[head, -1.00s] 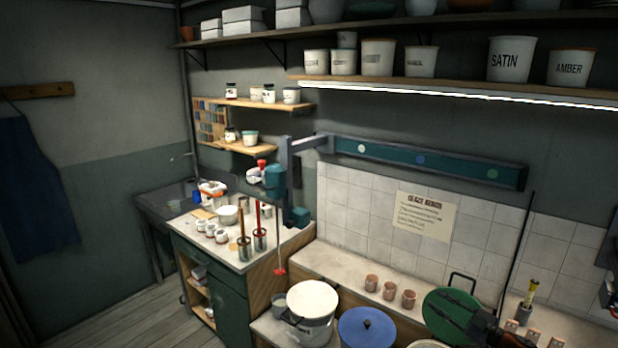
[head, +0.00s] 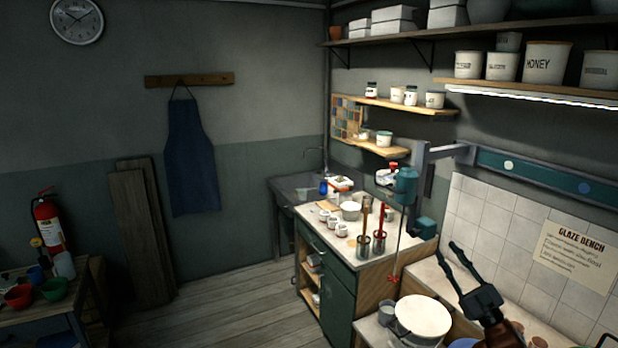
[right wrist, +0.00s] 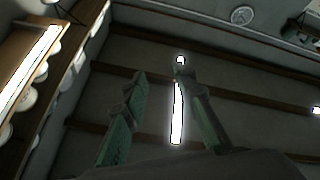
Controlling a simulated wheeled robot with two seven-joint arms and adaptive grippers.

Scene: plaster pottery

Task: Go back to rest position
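My right gripper (head: 462,272) shows at the lower right of the head view, raised in front of the tiled wall above the glaze bench. Its two fingers are spread apart with nothing between them. In the right wrist view the same gripper (right wrist: 158,85) points up toward the ceiling, its fingers apart and empty. My left gripper is in neither view.
A green cabinet (head: 338,293) with pots and brushes on top stands in the middle. A white lidded bucket (head: 423,318) stands right of it. A side table (head: 40,318) with bowls is at far left. The plank floor (head: 230,300) between is clear.

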